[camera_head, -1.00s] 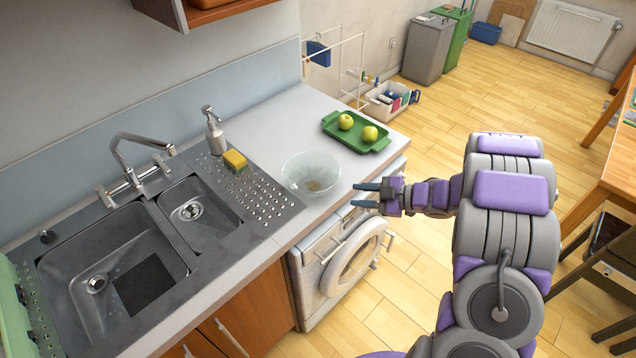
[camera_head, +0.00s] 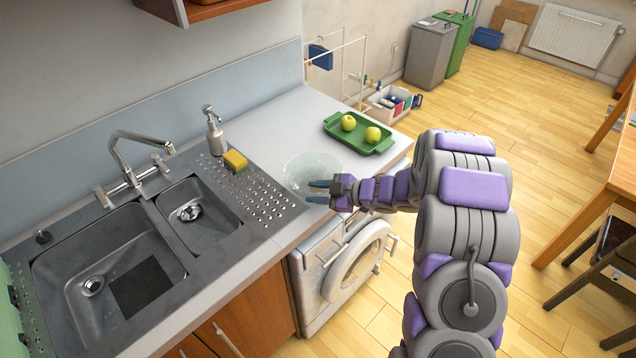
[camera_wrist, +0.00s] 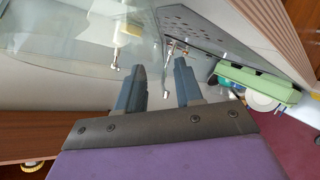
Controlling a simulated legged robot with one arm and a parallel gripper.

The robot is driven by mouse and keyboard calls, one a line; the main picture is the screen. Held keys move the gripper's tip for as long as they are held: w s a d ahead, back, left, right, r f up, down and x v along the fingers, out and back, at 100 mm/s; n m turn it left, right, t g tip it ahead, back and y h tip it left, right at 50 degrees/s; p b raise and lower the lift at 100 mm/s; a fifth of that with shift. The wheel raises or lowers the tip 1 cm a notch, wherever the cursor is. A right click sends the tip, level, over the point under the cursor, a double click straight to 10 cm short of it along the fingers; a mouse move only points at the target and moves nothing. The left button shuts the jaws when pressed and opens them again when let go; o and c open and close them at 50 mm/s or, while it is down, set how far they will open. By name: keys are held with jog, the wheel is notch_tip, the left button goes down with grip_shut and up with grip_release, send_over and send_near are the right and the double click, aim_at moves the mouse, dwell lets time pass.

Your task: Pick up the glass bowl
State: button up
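The clear glass bowl (camera_head: 311,168) stands upright on the white counter (camera_head: 282,121), between the drainboard and the green tray. My gripper (camera_head: 314,191) is at the bowl's near right side, and its fingers overlap the bowl in the head view. In the wrist view, my gripper (camera_wrist: 158,83) has its two fingers apart with nothing clearly between them. The bowl's glass (camera_wrist: 70,35) fills the upper left there, close to the fingers. I cannot tell whether a finger touches the rim.
A green tray (camera_head: 381,148) with two yellow-green apples lies behind the bowl. A yellow sponge (camera_head: 235,161) and a soap dispenser (camera_head: 214,132) stand left of it, by the sink (camera_head: 100,270). A washing machine (camera_head: 345,262) is under the counter. A table (camera_head: 590,205) stands at right.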

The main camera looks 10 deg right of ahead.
aim_at(301, 192)
jog(key=a, duration=0.1)
jog(key=w+a, duration=0.1)
jog(key=a, duration=0.1)
jog(key=a+f, duration=0.1)
jog(key=shift+w+a+b, duration=0.15)
jog(key=shift+a+b, duration=0.15)
jog(key=shift+a, duration=0.1)
jog(key=shift+w+d, duration=0.1)
jog(key=shift+d, duration=1.4)
jog(key=shift+c, duration=0.6)
jog(key=shift+r, duration=0.1)
jog(key=shift+c, duration=0.7)
jog(key=shift+a, duration=0.25)
jog(key=shift+c, duration=0.8)
jog(key=shift+a, duration=1)
grip_shut()
jog(key=shift+d, duration=1)
jog(key=shift+a, duration=0.6)
